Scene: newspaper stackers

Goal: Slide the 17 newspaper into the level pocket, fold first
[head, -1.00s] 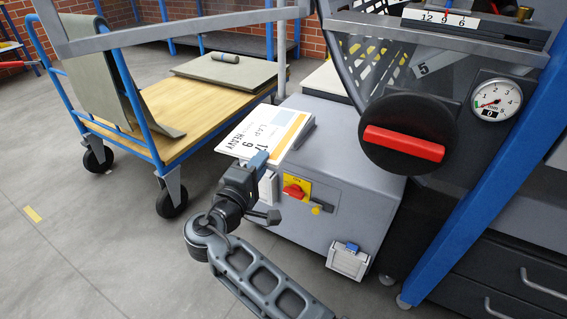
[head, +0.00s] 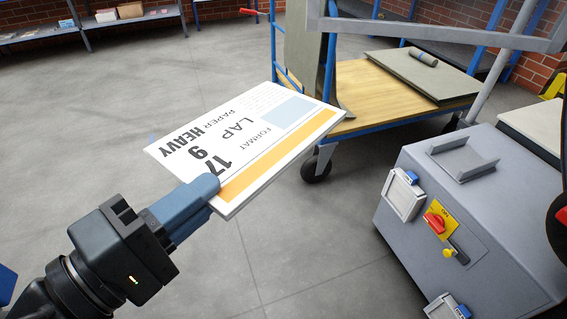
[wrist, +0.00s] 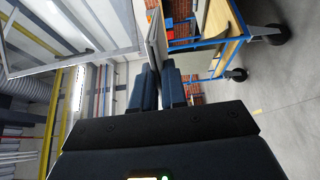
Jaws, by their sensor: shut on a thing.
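The 17 newspaper (head: 246,147) is a flat white sheet stack with an orange band, a pale blue block and the print "FORMAT LAP PAPER HEAVY 17 9". My gripper (head: 205,190) is shut on its near edge, by the 17, and holds it roughly flat in the air over the floor. In the wrist view the newspaper (wrist: 153,45) shows edge-on between the two blue fingers (wrist: 159,88). The level pocket cannot be made out in the views of now.
A grey machine box (head: 430,235) with a red switch (head: 434,222) stands at the right. A blue-framed cart (head: 385,120) with a wooden deck stands behind the newspaper. Shelves (head: 130,18) line the back wall. The floor (head: 95,130) at the left is clear.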

